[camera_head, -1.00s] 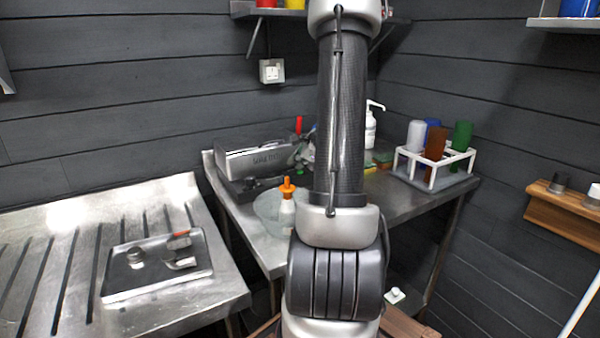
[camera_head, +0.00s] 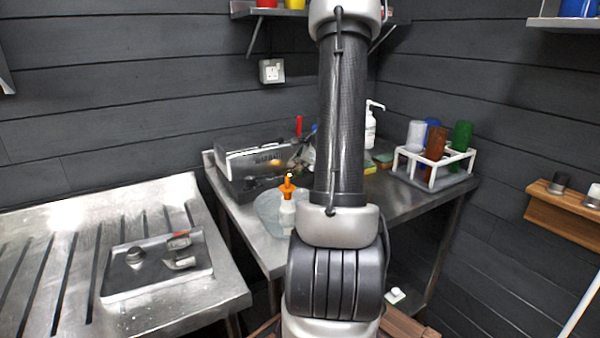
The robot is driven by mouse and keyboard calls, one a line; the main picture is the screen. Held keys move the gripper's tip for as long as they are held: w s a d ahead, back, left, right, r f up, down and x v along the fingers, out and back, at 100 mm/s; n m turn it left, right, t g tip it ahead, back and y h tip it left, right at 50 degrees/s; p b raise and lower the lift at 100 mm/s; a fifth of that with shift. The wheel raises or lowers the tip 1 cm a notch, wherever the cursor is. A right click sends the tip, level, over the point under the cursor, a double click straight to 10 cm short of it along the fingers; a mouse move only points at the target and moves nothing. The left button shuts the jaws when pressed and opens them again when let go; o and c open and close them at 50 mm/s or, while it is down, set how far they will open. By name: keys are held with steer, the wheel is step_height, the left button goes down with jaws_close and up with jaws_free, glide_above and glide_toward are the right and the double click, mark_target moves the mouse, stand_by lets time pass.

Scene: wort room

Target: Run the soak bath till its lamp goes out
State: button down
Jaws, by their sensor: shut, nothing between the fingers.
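The soak bath appears to be the grey metal box (camera_head: 232,160) at the back left of the steel table. Its upper edge is bright, and an orange-yellow glow, which looks like a lit lamp, shows on its front towards the right. The finer controls on its front are too small to make out. My gripper is not in view; my arm rises through the middle of the picture, leaves it at the top and hides part of the table.
A white rack (camera_head: 432,176) holds coloured cups at right. A metal plate with small items (camera_head: 135,288) lies on the ribbed drainer (camera_head: 65,235).

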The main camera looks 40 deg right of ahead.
steer(key=shift+r, duration=0.8)
step_height(320, 180, up, 5)
stand_by(0.6)
stand_by(0.5)
